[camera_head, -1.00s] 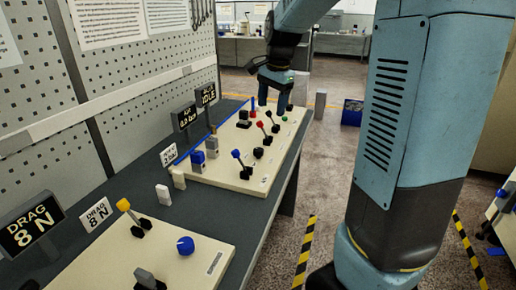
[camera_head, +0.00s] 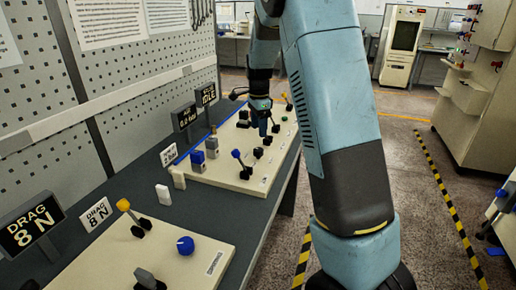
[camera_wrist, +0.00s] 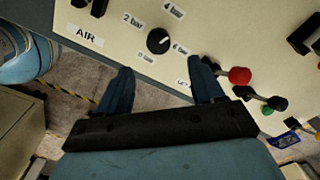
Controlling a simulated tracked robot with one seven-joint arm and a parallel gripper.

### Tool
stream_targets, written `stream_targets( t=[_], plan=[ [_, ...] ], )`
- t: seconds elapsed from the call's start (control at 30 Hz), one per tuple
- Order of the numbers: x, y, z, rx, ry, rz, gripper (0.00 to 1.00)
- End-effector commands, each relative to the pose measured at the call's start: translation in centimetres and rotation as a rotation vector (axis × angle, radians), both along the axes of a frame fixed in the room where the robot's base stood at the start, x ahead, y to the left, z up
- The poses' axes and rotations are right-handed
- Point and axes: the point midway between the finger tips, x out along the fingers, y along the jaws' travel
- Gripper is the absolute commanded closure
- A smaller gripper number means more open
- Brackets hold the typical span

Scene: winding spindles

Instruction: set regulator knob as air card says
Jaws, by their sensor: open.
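The regulator knob (camera_wrist: 158,40) is a small black dial with a pale mark on the pale panel (camera_wrist: 110,60). It is ringed by 0, 2, 4 and 6 bar labels, with an AIR label (camera_wrist: 86,35) beside it. The mark seems to face the upper right; its exact setting is unclear. My gripper (camera_wrist: 162,86) is open and empty, its blue fingers apart just below the knob in the wrist view. In the head view my gripper (camera_head: 262,128) is over the far panel and the knob is hidden. The air card (camera_head: 169,155) is white; its small text is hard to read.
A red-ball lever (camera_wrist: 239,75) and a green-ball lever (camera_wrist: 267,112) stand right of the fingers. A dark AIR display (camera_head: 184,117) and an IDLE display (camera_head: 206,95) stand behind the panel. The near panel has a blue knob (camera_head: 185,245).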

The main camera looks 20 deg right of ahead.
Motion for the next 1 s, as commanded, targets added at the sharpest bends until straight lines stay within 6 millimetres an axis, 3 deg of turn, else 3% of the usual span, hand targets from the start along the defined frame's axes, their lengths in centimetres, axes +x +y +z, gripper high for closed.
stream_targets(
  t=[0.3, 0.5, 1.0],
  plan=[
    [-0.1, 0.0, -5.7, 0.0, 0.003, 0.001, 0.33],
    [0.0, 0.0, -8.1, 0.0, 0.001, 0.0, 0.33],
    [0.0, -0.1, -9.2, 0.0, -0.001, 0.0, 0.35]
  ],
)
